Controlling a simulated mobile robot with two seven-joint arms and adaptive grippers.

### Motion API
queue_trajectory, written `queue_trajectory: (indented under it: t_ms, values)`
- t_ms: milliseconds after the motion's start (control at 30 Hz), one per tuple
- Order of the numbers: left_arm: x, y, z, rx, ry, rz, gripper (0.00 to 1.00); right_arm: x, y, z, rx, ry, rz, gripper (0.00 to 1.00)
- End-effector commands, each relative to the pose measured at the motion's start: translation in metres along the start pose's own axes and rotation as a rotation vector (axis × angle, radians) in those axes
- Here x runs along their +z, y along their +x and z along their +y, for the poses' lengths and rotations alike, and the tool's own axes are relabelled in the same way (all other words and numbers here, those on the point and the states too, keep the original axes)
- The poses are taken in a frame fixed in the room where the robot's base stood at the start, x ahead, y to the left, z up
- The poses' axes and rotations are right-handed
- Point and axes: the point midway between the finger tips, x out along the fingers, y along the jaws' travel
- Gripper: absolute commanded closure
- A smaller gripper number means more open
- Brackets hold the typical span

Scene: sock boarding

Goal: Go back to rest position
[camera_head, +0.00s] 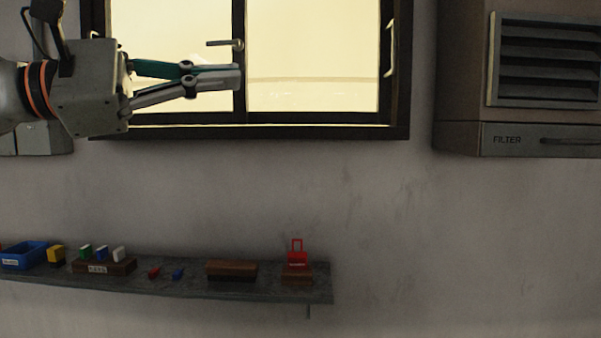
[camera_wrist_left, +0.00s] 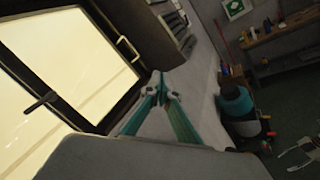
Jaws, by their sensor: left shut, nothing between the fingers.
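My left gripper (camera_head: 236,77) comes in from the left in the head view. It is raised in front of the window, with its fingers pointing right, shut and empty. In the left wrist view its fingertips (camera_wrist_left: 158,82) meet at a point, with nothing between them. My right gripper is in neither view.
A window (camera_head: 310,60) with a dark frame is behind the left gripper. A grey filter cabinet (camera_head: 460,70) hangs at upper right. A wall shelf (camera_head: 215,290) below carries a blue bin (camera_head: 22,262), brown blocks and a red item (camera_head: 297,262). The wall between is bare.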

Motion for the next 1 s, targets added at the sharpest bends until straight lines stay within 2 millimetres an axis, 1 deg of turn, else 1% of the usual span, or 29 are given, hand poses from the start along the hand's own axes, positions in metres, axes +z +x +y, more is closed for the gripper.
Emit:
queue_trajectory:
  t_ms: [33, 167, 200, 267, 367, 467, 500, 567, 600, 667, 700, 767, 800, 867, 900, 967, 1000]
  values:
    - [-0.018, 0.009, -0.014, -0.02, -0.11, -0.039, 1.0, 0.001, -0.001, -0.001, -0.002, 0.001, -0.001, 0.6]
    - [-0.049, 0.021, -0.04, -0.044, -0.392, -0.151, 1.0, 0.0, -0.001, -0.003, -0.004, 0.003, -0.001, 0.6]
    - [-0.059, 0.024, -0.047, -0.047, -0.482, -0.183, 1.0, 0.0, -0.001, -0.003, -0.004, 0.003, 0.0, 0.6]
    - [-0.074, 0.026, -0.056, -0.044, -0.617, -0.231, 1.0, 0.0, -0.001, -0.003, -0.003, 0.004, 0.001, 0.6]
    - [-0.102, 0.028, -0.071, -0.03, -0.848, -0.306, 1.0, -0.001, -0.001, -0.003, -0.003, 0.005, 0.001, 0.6]
    - [-0.134, 0.027, -0.085, 0.002, -1.081, -0.377, 1.0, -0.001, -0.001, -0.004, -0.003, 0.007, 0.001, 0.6]
    - [-0.148, 0.025, -0.091, 0.018, -1.176, -0.404, 1.0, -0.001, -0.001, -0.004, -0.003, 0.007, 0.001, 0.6]
    - [-0.171, 0.022, -0.1, 0.049, -1.318, -0.445, 1.0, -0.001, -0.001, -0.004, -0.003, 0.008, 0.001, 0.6]
    - [-0.187, 0.019, -0.107, 0.072, -1.412, -0.471, 1.0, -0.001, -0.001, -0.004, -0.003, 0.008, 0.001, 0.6]
    - [-0.212, 0.014, -0.119, 0.114, -1.554, -0.509, 1.0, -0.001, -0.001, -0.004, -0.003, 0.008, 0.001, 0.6]
    - [-0.229, 0.01, -0.127, 0.146, -1.647, -0.533, 1.0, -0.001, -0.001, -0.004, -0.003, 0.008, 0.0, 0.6]
    - [-0.257, 0.004, -0.142, 0.198, -1.789, -0.569, 1.0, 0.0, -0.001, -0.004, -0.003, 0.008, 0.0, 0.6]
    - [-0.275, -0.002, -0.154, 0.236, -1.881, -0.592, 1.0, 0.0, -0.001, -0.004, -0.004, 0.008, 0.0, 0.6]
    - [-0.304, -0.011, -0.173, 0.303, -2.018, -0.627, 1.0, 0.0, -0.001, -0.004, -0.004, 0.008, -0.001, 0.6]
    - [-0.323, -0.017, -0.188, 0.35, -2.109, -0.65, 1.0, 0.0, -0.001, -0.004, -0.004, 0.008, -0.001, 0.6]
    - [-0.351, -0.028, -0.213, 0.428, -2.243, -0.682, 1.0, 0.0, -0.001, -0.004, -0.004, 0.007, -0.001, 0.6]
    - [-0.37, -0.036, -0.231, 0.485, -2.331, -0.705, 1.0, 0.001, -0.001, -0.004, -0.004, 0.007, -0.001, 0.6]
